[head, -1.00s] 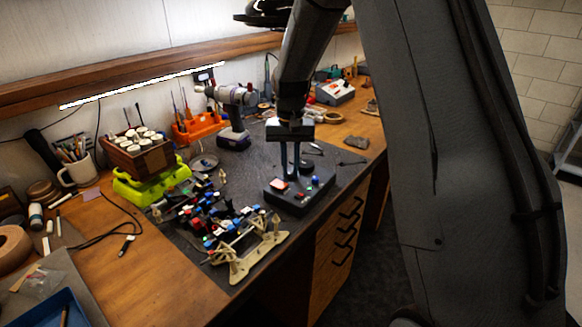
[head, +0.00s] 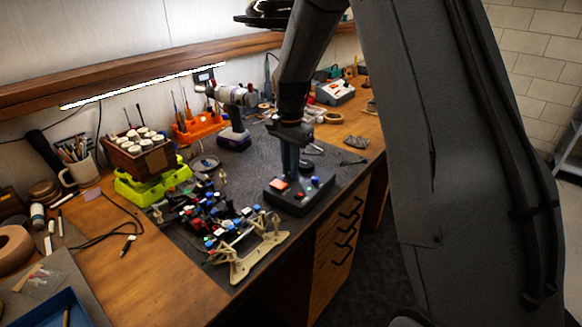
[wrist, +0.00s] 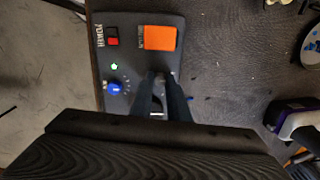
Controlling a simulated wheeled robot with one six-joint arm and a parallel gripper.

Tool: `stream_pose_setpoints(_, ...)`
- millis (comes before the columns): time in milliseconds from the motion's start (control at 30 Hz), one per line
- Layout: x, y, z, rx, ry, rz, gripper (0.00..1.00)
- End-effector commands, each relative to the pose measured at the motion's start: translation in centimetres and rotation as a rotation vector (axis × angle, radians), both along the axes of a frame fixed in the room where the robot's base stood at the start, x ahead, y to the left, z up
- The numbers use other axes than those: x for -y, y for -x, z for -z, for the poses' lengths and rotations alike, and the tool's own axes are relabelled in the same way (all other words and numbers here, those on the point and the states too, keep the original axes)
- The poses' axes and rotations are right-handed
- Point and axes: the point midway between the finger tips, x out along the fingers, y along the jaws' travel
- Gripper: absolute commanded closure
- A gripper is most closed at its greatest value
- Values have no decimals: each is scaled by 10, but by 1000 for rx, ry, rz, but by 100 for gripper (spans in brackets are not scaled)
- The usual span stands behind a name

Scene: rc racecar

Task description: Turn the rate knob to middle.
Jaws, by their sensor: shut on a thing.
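The dark control box (head: 300,203) sits near the front edge of the bench mat. In the wrist view, the box (wrist: 128,61) carries an orange panel (wrist: 160,37), a red switch (wrist: 112,36), a green light (wrist: 114,66) and a blue knob (wrist: 114,88) with tick marks around it. My gripper (wrist: 161,77) points down onto the box beside the blue knob, shut on a small grey knob that is mostly hidden between the fingertips. Its pointer and lettering cannot be read. In the head view, my gripper (head: 290,170) stands at the back of the box.
A jumble of small coloured parts (head: 215,220) and a cream frame (head: 250,250) lie left of the box. A purple-based tool (head: 235,138) stands farther back. The bench edge is close on the right.

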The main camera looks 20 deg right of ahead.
Motion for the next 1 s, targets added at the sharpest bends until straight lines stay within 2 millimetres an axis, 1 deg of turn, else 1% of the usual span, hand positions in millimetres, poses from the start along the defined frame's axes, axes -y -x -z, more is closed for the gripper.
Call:
stream_pose_setpoints(100,0,-1,-1,3,1,63,100)
stream_pose_setpoints(300,0,-1,-1,3,1,135,100)
stream_pose_setpoints(867,0,-1,-1,4,0,166,100)
stream_pose_setpoints(900,0,-1,-1,4,0,166,82)
stream_pose_setpoints(1000,0,-1,-1,2,0,166,66)
